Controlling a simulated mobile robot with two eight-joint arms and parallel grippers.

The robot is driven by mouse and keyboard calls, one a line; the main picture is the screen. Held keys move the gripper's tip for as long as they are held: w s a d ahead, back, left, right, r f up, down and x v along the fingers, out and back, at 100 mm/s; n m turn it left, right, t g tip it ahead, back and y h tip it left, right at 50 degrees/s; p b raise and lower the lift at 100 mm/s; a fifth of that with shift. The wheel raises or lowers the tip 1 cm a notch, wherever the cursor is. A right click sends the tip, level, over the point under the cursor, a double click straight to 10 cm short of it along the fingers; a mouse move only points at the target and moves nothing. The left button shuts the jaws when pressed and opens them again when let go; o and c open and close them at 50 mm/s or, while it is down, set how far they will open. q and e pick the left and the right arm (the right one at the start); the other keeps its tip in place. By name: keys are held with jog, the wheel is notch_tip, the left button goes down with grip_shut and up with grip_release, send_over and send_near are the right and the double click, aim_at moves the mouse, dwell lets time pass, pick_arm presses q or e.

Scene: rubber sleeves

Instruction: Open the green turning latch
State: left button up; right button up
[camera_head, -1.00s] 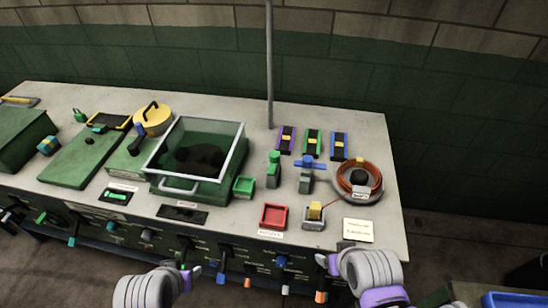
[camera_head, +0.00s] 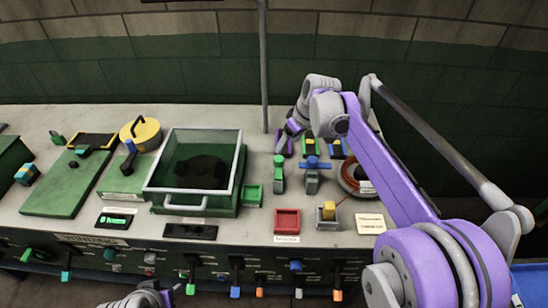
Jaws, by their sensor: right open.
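A green-topped post (camera_head: 279,173), which looks like the green turning latch, stands on the bench right of the glass-lidded green box. Its green handle lines up along the post, pointing front to back. Beside it stands a similar grey post with a blue crosswise handle (camera_head: 312,163). My right gripper (camera_head: 288,138) is open, reaching over the back of the bench behind the green-topped post.
The glass-lidded box (camera_head: 240,185) stands left of the posts. A red tray (camera_head: 287,221), a small green tray (camera_head: 253,194) and a grey block with a yellow top (camera_head: 328,211) are near. Green (camera_head: 308,147) and blue blocks stand behind. My right arm partly hides the orange coil (camera_head: 350,180).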

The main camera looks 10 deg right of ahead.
aim_at(279, 159)
jog(key=x, duration=1)
jog(key=shift+d+f, duration=0.15)
jog(key=shift+f, duration=0.05)
grip_shut()
